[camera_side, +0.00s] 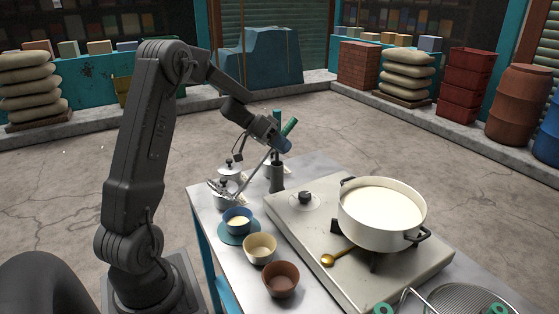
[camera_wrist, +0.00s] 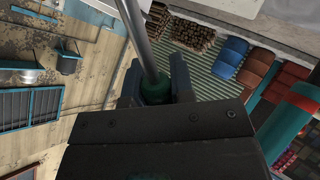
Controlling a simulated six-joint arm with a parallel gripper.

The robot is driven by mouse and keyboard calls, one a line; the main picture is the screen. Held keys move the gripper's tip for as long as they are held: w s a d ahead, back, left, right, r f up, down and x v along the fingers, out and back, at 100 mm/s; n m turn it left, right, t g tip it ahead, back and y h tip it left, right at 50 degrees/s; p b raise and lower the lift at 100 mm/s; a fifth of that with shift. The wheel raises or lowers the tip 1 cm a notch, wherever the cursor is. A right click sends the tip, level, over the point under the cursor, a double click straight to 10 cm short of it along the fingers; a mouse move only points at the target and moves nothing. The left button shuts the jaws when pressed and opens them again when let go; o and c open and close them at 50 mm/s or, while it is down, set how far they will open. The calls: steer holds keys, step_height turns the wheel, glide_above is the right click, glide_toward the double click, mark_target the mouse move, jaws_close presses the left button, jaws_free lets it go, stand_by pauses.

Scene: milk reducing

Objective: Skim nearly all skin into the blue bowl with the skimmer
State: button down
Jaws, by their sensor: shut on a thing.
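My gripper (camera_wrist: 154,92) is shut on the green handle of the skimmer (camera_wrist: 142,40), whose metal rod shows in the wrist view. In the side view my gripper (camera_side: 281,146) is above the back of the table. The skimmer's rod (camera_side: 252,171) slants down-left from it towards small lidded pots; its head is hard to tell apart from them. The white pot (camera_side: 378,226) is full of white milk and stands on the stove.
A beige bowl (camera_side: 260,250) and a brown bowl (camera_side: 281,281) stand in front of the blue bowl. A dark canister (camera_side: 276,178) with green-handled tools stands below my gripper. A golden spoon (camera_side: 337,257) lies on the stove (camera_side: 310,225).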

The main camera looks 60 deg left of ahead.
steer(key=s+d+r+m+t+h, duration=0.1)
steer(key=s+r+m+t, duration=0.4)
steer(key=s+r, duration=0.6)
steer(key=shift+s+d+t+h, duration=0.4)
steer(key=shift+s+d+t, duration=0.45)
steer(key=shift+s, duration=0.35)
steer(key=shift+a, duration=0.1)
